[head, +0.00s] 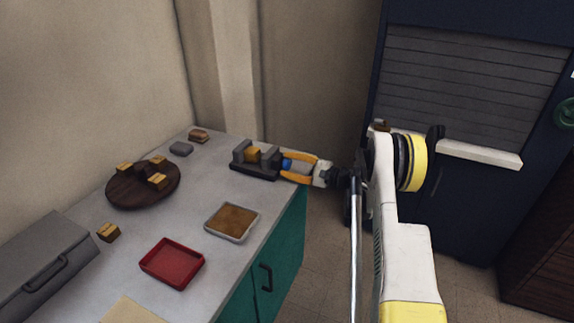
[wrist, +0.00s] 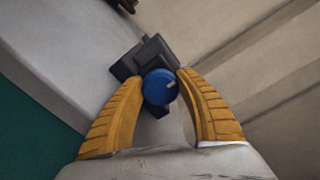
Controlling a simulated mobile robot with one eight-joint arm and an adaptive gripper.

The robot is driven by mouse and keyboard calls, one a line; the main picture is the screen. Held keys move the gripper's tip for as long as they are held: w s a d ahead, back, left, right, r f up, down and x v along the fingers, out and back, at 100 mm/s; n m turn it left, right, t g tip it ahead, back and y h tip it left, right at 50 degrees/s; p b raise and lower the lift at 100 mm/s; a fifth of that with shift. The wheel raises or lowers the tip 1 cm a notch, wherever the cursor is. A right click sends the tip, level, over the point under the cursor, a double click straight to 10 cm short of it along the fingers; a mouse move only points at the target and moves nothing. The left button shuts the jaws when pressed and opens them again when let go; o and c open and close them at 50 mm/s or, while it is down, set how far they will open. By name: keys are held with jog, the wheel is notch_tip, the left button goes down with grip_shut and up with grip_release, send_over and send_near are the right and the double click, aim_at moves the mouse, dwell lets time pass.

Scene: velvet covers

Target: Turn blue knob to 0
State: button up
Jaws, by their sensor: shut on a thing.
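The blue knob (wrist: 158,87) sits on the front of a dark grey device (head: 263,171) at the far right end of the counter. In the wrist view my gripper (wrist: 161,88) is shut on the knob. The dark device body (wrist: 147,57) shows behind it. In the head view the knob (head: 287,164) is partly hidden by the fingers.
The grey counter (head: 195,215) holds a round dark wooden board (head: 124,190) with several small blocks, a red tray (head: 172,281) and a tray with brown contents (head: 213,233). A grey lidded box (head: 40,270) stands at the left. Walls lie behind the counter.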

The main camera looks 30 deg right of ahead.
jog(key=o, duration=1.2)
jog(key=m, duration=1)
jog(key=shift+r, duration=0.1)
jog(key=s+d+n, duration=0.2)
jog(key=s, duration=0.1)
jog(key=s+d+n, duration=0.2)
jog(key=s+d, duration=0.1)
jog(key=s+d+n, duration=0.2)
jog(key=s+d, duration=0.1)
jog(key=shift+s+f, duration=0.25)
jog(key=shift+s, duration=0.05)
